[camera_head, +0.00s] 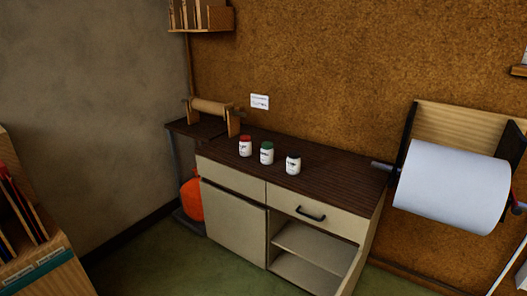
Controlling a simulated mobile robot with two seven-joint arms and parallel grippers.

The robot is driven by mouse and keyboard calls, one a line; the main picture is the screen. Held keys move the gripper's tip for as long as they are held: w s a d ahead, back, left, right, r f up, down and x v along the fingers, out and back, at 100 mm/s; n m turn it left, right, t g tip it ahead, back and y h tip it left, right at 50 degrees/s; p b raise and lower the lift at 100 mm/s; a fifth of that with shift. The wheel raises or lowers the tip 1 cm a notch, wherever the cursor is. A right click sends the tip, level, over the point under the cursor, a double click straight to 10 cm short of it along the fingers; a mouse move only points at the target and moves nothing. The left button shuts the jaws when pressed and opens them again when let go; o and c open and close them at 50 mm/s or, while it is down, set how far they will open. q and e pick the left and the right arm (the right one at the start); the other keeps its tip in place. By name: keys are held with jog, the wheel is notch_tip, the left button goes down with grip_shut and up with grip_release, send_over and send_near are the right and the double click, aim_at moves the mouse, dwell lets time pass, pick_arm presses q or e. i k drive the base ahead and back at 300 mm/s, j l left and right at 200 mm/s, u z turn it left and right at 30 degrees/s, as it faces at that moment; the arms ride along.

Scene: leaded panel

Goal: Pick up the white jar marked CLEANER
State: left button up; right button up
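Three small white jars stand upright in a row on the dark wooden top of a cabinet (340,178). The left jar has a red lid (245,147), the middle jar has a green lid (267,154), and the right jar has a dark lid (293,164). Each has dark marks on its front, too small to read, so I cannot tell which is marked CLEANER. The jars stand apart from each other. Neither of my grippers is in view.
A wooden roller stand (212,115) is left of the jars. A large white roll (452,187) is mounted at the right. The cabinet has an open lower shelf (312,245). An orange bag (192,199) sits at its left. The countertop right of the jars is clear.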

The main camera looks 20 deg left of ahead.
aim_at(267, 150)
jog(key=i+j, duration=0.25)
jog(key=j, duration=0.2)
jog(key=i+j, duration=0.55)
jog(key=j, duration=0.3)
jog(key=i+j, duration=0.25)
jog(key=j, duration=0.2)
jog(key=i+j, duration=0.25)
jog(key=j, duration=0.2)
jog(key=i+j, duration=0.3)
jog(key=j+z, duration=0.05)
jog(key=j, duration=0.05)
